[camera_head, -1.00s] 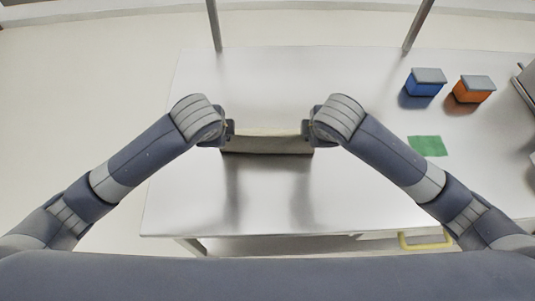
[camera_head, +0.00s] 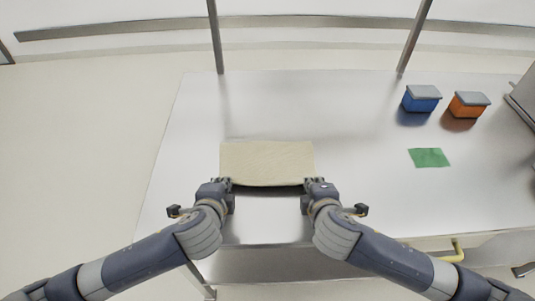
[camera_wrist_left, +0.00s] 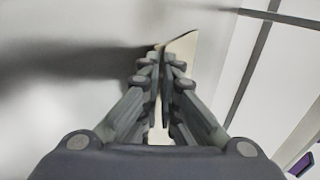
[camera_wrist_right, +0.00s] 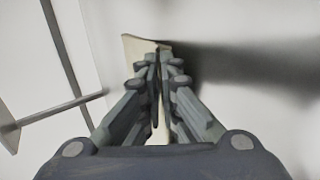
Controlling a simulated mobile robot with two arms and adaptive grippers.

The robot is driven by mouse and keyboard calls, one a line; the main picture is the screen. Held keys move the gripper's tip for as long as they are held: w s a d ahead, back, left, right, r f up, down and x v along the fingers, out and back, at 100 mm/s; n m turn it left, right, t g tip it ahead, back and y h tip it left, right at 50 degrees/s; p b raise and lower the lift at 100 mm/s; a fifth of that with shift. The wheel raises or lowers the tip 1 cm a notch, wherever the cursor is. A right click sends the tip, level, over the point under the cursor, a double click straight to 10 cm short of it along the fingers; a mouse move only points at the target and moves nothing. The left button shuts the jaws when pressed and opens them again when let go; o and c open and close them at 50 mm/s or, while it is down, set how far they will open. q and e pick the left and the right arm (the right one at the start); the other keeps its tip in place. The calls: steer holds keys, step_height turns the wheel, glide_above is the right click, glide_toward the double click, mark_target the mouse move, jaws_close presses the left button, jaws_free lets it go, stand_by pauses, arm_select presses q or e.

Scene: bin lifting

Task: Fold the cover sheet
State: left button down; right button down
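The cover sheet (camera_head: 267,160) is a beige rectangle in the middle of the head view, over the metal table. My left gripper (camera_head: 224,182) is at its near left corner and my right gripper (camera_head: 311,182) is at its near right corner. In the left wrist view the fingers (camera_wrist_left: 162,75) are closed together with the sheet (camera_wrist_left: 184,50) between and beyond them. In the right wrist view the fingers (camera_wrist_right: 156,75) are likewise closed on the sheet (camera_wrist_right: 134,48). The near edge sags slightly between the grippers and seems raised off the table, with a shadow below.
On the metal table (camera_head: 370,200), a blue box (camera_head: 420,102) and an orange box (camera_head: 466,108) with grey lids stand at the back right. A green patch (camera_head: 429,157) lies in front of them. A yellow handle (camera_head: 456,251) is at the near right edge. The table's left part is clear.

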arm_select(q)
steer(key=c, duration=1.5)
jaws_free()
arm_select(e)
steer(key=c, duration=1.5)
jaws_free()
